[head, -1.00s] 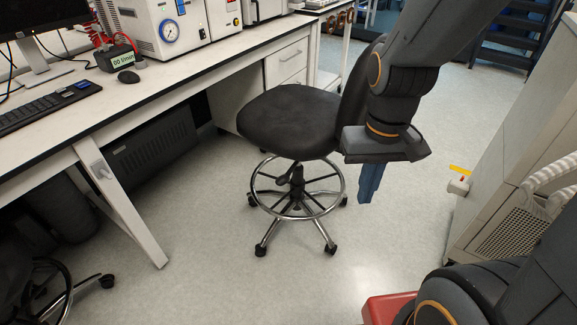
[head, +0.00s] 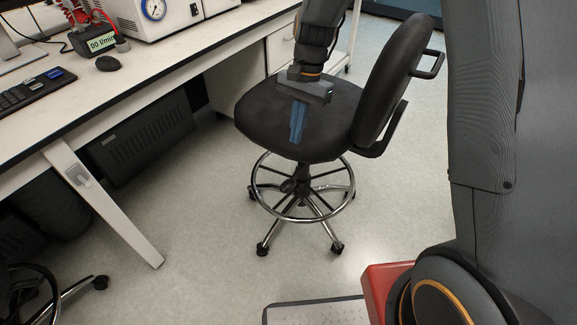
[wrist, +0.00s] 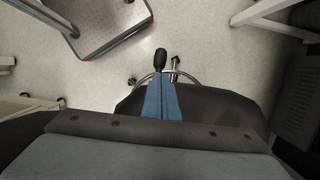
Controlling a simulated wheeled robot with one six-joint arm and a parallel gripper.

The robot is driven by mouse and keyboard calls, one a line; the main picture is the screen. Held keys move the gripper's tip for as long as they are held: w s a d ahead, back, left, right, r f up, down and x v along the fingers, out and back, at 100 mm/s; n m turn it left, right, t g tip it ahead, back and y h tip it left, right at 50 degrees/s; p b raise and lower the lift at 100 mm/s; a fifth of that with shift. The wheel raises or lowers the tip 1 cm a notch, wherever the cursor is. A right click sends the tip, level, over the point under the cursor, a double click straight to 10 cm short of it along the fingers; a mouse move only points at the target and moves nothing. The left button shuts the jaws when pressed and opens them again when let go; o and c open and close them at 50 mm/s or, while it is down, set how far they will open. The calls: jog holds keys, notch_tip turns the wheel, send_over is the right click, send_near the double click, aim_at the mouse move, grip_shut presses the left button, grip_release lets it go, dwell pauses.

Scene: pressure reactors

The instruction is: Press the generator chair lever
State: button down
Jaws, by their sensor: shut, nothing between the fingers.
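The black chair (head: 258,112) has a round seat, a backrest on the right and a chrome foot ring. In the wrist view its dark seat edge (wrist: 215,103) lies around my fingers. A black paddle-shaped lever (wrist: 160,59) sticks out past the seat edge, just beyond my fingertips in the picture. I cannot tell whether they touch. In the head view a dark lever-like part (head: 288,186) shows under the seat, left of the column. My gripper (head: 296,138) is shut and empty, its blue fingers pointing down in front of the seat. It also shows in the wrist view (wrist: 159,78).
A white bench (head: 150,95) runs along the left, with a leg (head: 115,215) near the chair. A keyboard, a mouse (head: 108,63) and instruments stand on it. Another chair's base (head: 60,295) is at the lower left. Open floor (head: 200,220) lies around the chair.

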aim_at(288, 184)
jog(key=shift+d+f, duration=0.1)
jog(key=p+x, duration=0.1)
jog(key=x, duration=1.2)
jog(key=shift+s+f, duration=0.1)
jog(key=shift+f, duration=0.25)
